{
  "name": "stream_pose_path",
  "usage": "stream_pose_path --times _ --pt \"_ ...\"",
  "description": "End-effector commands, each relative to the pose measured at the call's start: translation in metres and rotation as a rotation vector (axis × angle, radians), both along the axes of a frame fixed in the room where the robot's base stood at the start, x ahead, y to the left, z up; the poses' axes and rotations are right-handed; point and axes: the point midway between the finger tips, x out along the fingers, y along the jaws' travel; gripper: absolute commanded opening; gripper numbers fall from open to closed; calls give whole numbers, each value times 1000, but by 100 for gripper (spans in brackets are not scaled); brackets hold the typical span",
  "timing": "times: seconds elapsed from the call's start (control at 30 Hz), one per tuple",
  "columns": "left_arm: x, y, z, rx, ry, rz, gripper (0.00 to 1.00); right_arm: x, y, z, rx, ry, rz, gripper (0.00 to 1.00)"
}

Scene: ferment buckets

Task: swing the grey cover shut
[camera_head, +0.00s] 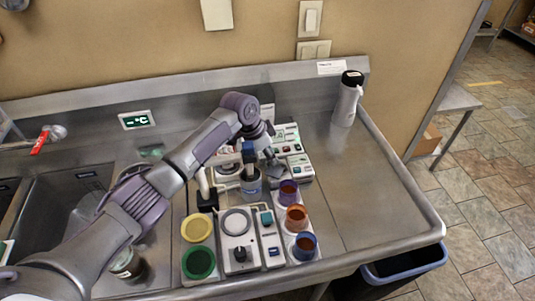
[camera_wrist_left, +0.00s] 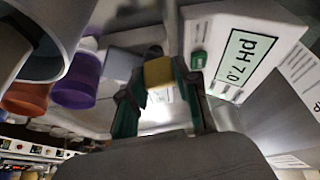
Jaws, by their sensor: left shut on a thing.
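My left gripper (camera_head: 268,152) reaches over the back of the equipment on the steel counter, beside a white unit with small buttons (camera_head: 291,147). In the left wrist view its two dark green fingers (camera_wrist_left: 160,88) are closed on a small yellow block (camera_wrist_left: 158,72) at their tips. A flat grey panel (camera_wrist_left: 121,65) shows just left of the block and may be the grey cover; I cannot tell whether the block is fixed to it. In the head view the arm and gripper hide much of this spot, and the cover's angle is unclear. My right gripper is not in view.
A grey beaker (camera_head: 250,190) stands just below the gripper. Purple (camera_head: 289,193), orange (camera_head: 297,218) and blue (camera_head: 305,246) cups line the right side. A white pH 7.0 box (camera_wrist_left: 240,50) is close right of the fingers.

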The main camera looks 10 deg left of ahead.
Motion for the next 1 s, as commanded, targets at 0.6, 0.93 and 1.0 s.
stream_pose_path --times 0.6,0.93,1.0 --pt "0 2 3 1 -1 -1 56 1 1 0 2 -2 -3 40" --pt "-9 21 56 0 -6 -1 56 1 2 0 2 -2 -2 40" --pt "-12 27 70 2 -5 0 56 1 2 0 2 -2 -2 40"
